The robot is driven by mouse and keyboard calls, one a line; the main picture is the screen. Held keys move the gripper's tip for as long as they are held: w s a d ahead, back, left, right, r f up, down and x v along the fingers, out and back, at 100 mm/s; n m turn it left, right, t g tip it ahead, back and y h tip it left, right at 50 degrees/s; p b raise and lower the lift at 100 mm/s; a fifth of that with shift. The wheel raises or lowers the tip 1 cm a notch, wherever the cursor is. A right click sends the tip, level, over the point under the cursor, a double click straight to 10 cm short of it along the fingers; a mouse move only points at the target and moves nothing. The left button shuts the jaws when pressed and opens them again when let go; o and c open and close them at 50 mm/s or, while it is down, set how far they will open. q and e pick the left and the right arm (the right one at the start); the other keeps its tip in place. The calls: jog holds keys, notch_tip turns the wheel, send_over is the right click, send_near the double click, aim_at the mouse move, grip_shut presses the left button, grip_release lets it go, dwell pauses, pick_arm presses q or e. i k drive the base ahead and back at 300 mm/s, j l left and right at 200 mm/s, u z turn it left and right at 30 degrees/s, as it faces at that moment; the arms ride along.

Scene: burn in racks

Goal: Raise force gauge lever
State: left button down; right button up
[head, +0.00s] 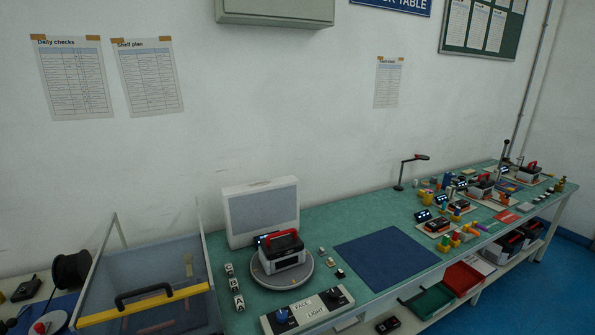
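No object in the head view can be clearly told as the force gauge. At the far right end of the long green table (330,208), a thin upright post with a dark knob (506,142) stands beside a black and white device with a red handle (528,172). It is too small to tell whether this is the gauge's lever, or how it is set. Neither of my grippers shows in this view.
A white lightbox (262,190) stands behind a round grey turntable (303,276) bearing a red-handled device (283,255). A blue mat (387,259) lies bare. A clear bin with a yellow bar (145,306) is at left. Blue floor (540,290) is free at right.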

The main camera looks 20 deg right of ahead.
aim_at(482, 182)
jog(key=l+z, duration=0.15)
jog(key=z, duration=0.2)
jog(key=l+z, duration=0.1)
jog(key=z, duration=0.3)
jog(key=i+l+z, duration=0.1)
jog(key=l, duration=0.35)
jog(key=i+l+z, duration=0.15)
jog(key=l, duration=0.3)
jog(key=i+l+z, duration=0.1)
jog(key=l, duration=0.35)
jog(key=i+l+z, duration=0.15)
jog(key=l, duration=0.25)
jog(key=i+l+z, duration=0.1)
jog(key=i+l, duration=0.15)
jog(key=l, duration=0.15)
jog(key=i+l+z, duration=0.15)
jog(key=l, duration=0.25)
jog(key=i, duration=0.05)
